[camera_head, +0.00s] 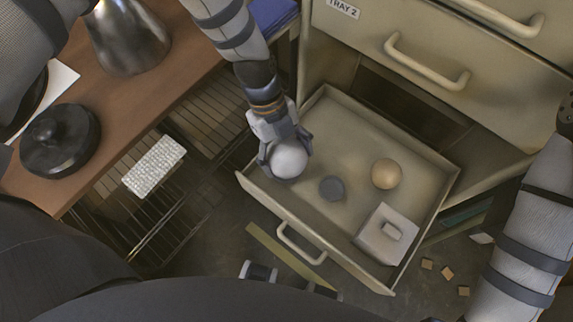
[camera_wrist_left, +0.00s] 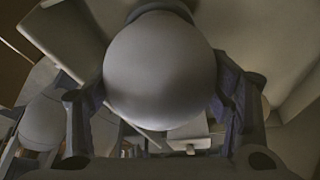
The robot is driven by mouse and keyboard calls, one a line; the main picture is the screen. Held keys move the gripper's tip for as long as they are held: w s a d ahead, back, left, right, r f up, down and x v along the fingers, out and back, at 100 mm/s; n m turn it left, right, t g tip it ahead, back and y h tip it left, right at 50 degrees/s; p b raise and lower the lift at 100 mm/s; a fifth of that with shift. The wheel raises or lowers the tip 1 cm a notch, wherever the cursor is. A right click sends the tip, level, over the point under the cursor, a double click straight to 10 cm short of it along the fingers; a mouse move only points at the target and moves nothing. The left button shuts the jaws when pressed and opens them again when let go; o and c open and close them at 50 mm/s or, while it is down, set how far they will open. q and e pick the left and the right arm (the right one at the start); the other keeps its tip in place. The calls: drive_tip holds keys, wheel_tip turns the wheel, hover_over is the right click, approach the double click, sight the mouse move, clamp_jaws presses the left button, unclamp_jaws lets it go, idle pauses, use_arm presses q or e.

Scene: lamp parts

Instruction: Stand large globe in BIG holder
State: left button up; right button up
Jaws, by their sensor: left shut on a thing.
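A large pale grey globe (camera_head: 289,160) is between the fingers of my left gripper (camera_head: 285,153), over the left part of the open drawer. In the left wrist view the globe (camera_wrist_left: 160,70) fills the space between both fingers of the gripper (camera_wrist_left: 160,115), which are shut on it. I cannot tell whether the globe touches the drawer floor. No holder clearly marked BIG can be made out. My right gripper is not in view; only part of the right arm shows at the right edge.
The open drawer (camera_head: 318,95) holds a dark grey disc (camera_head: 332,189), an orange-tan ball (camera_head: 387,173) and a white box with a raised knob (camera_head: 374,246). A wooden desk (camera_head: 175,75) at left bears a black round object (camera_head: 60,140) and a metal shade (camera_head: 130,38).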

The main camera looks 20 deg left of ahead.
use_arm(q)
drive_tip(key=shift+f+b, duration=0.35)
drive_tip(key=shift+f, duration=0.45)
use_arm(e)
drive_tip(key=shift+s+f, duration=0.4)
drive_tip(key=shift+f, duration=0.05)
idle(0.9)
use_arm(q)
drive_tip(key=o, duration=1.1)
drive_tip(key=shift+o, duration=0.2)
drive_tip(key=shift+r, duration=0.1)
